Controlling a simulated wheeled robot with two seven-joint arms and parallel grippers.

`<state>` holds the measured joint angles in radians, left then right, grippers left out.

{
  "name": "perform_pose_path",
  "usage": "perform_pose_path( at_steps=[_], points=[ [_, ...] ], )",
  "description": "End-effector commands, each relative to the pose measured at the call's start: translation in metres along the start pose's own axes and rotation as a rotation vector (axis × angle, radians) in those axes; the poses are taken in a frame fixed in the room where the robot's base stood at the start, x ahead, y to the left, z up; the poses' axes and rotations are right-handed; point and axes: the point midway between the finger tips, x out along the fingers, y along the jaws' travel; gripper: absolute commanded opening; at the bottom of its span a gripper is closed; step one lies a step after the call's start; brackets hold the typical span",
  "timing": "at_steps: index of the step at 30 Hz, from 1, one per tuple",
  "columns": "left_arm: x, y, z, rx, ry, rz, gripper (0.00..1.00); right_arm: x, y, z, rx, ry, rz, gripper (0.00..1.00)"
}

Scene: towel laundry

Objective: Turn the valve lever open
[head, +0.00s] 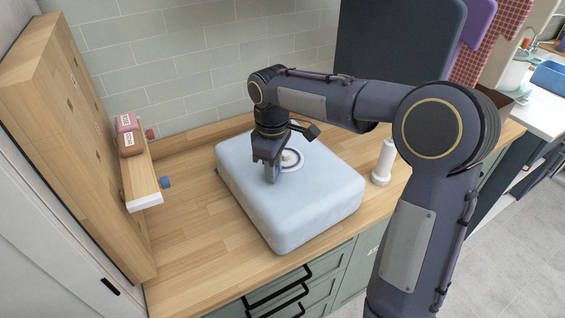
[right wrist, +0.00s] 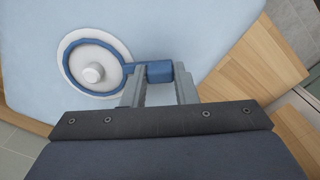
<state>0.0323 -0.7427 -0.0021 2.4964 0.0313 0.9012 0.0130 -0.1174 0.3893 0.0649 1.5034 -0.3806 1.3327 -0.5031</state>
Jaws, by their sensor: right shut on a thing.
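The valve is a round white disc with a blue ring, set in the top of a puffy light-blue block (head: 310,200). The valve (head: 293,159) shows beside my right gripper in the head view. In the right wrist view, the valve (right wrist: 92,73) has a white knob in its middle. Its blue lever (right wrist: 159,71) sticks out to the right of the ring, ending in a block. My right gripper (head: 271,176) points down at the block's top. In the right wrist view its two fingers (right wrist: 160,82) are shut on the lever's end. My left gripper is not in view.
A wooden counter (head: 190,240) carries the block. A white bottle-like thing (head: 384,162) stands to its right. A small wooden shelf (head: 141,183) at left holds pink and brown labelled packs (head: 129,135). Counter at the front left is clear.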

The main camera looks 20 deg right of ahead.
Motion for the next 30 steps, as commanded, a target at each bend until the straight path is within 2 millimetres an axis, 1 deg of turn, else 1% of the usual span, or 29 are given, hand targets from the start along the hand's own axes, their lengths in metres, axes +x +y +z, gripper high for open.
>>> perform_pose_path(
  at_steps=[1, 6, 13, 19, 30],
  points=[
    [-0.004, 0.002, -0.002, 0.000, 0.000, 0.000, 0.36, -0.002, 0.000, -0.004, 0.034, -0.001, 0.000, 0.00],
    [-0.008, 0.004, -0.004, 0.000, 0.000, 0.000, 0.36, -0.002, 0.001, -0.013, 0.149, 0.000, 0.000, 0.00],
    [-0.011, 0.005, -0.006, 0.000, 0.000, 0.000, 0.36, -0.001, 0.002, -0.020, 0.250, 0.001, -0.001, 0.00],
    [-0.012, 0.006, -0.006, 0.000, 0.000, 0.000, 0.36, -0.001, 0.003, -0.023, 0.289, 0.001, -0.001, 0.00],
    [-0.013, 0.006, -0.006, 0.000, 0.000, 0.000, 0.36, -0.001, 0.004, -0.024, 0.297, 0.003, 0.000, 0.00]
  ],
)
